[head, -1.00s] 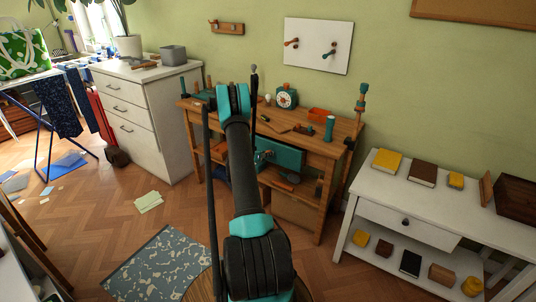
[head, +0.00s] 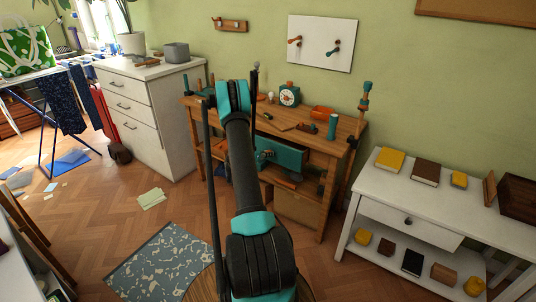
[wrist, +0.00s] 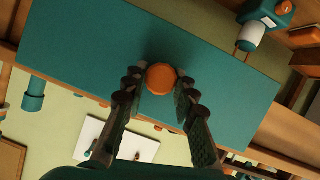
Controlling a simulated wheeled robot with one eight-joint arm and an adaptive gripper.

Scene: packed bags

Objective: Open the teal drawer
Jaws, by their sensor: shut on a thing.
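The teal drawer (head: 289,159) is in the wooden workbench (head: 340,133), right of my arm in the head view. In the wrist view its teal front (wrist: 230,95) fills most of the picture, and its round orange knob (wrist: 161,77) is near the middle. My gripper (wrist: 160,83) has one finger on each side of the knob and is shut on it. In the head view my arm covers the left part of the drawer and most of my gripper. The inside of the drawer cannot be seen.
A white cabinet (head: 150,115) is to the left, and a white table (head: 385,205) is to the right. Open floor lies in front of the bench.

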